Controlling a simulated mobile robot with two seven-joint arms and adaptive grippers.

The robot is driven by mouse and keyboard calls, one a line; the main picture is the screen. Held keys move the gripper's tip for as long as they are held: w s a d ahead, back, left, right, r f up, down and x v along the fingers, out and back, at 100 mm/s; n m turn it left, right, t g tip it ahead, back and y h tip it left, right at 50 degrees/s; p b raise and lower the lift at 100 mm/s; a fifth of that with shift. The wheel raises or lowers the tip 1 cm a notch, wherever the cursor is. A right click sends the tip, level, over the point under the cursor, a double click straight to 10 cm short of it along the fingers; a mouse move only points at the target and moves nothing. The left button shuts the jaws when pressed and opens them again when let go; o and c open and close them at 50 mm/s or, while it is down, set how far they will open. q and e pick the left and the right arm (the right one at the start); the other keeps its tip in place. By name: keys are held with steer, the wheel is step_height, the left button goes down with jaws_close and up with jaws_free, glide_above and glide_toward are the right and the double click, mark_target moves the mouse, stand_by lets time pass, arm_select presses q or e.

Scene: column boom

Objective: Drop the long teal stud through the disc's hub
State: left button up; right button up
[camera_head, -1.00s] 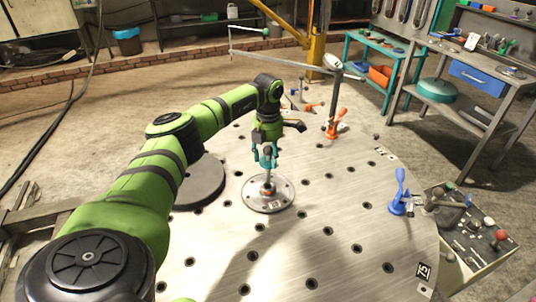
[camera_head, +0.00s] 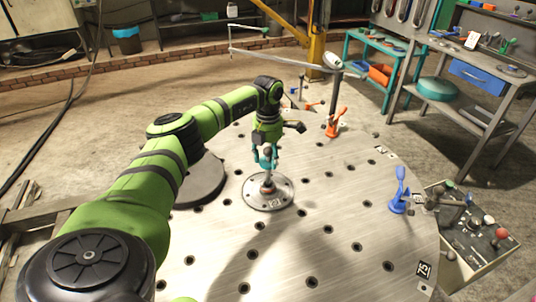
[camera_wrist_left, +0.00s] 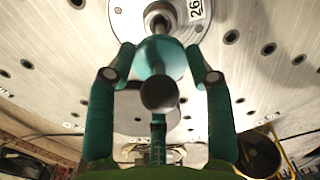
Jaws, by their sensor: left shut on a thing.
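The flat grey disc (camera_head: 284,197) lies on the round steel table, with a raised hub at its middle. My left gripper (camera_head: 266,163) is above the disc, pointing down, shut on the teal stud. In the left wrist view, the stud (camera_wrist_left: 165,56) sits between the two fingers of the gripper (camera_wrist_left: 160,62), with a dark round end towards the camera. Its far end points at the hub (camera_wrist_left: 159,20) of the disc (camera_wrist_left: 128,12). I cannot tell whether the tip is inside the hub or just above it. My right gripper is not in view.
A dark round plate (camera_head: 200,184) lies left of the disc, partly behind my left arm. An orange clamp (camera_head: 335,123) and a blue clamp (camera_head: 399,190) stand on the perforated table (camera_head: 330,215). A box with knobs (camera_head: 480,240) stands at the right edge. Bare table surrounds the disc's right side.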

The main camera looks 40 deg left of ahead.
mark_target(268, 173)
arm_select(q)
steer(key=shift+f+b, duration=1)
steer(key=shift+f, duration=0.7)
stand_by(0.3)
steer(key=shift+f+b, duration=1.5)
steer(key=shift+f, duration=1.15)
stand_by(2.8)
steer(key=o, duration=0.9)
